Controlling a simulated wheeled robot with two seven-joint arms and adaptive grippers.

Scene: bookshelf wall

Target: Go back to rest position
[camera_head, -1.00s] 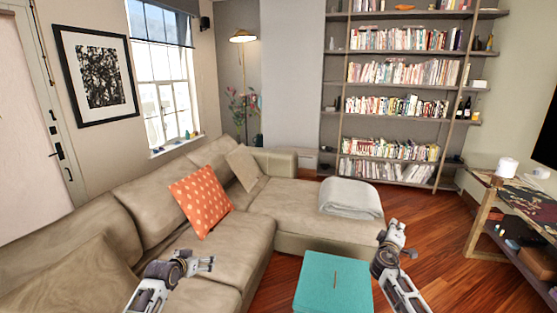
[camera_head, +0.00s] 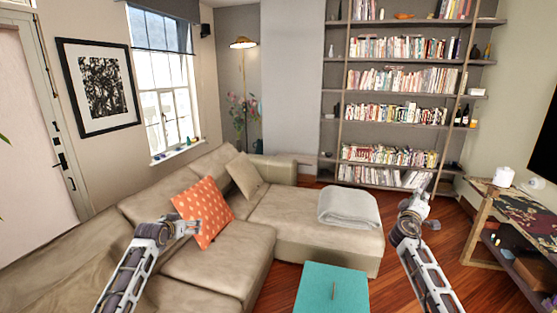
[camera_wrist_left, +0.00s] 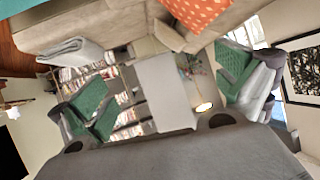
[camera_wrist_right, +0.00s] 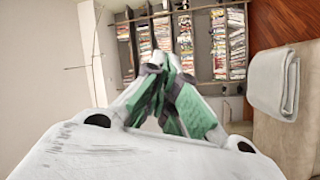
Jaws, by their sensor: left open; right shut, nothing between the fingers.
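My left gripper (camera_head: 193,226) is raised in front of the beige sofa (camera_head: 215,262) in the head view. In the left wrist view its green-padded fingers (camera_wrist_left: 165,95) are spread wide apart with nothing between them. My right gripper (camera_head: 425,188) is raised at the right, in front of the floor and the bookshelf's lower part. In the right wrist view its green-padded fingertips (camera_wrist_right: 172,62) meet, with nothing held between them. Both arms come up from the bottom edge of the head view.
A teal table (camera_head: 332,290) stands at the bottom centre between my arms. A grey folded blanket (camera_head: 348,206) and an orange cushion (camera_head: 203,211) lie on the sofa. A wooden side table (camera_head: 490,222) stands at the right. A tall bookshelf (camera_head: 398,92) fills the back.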

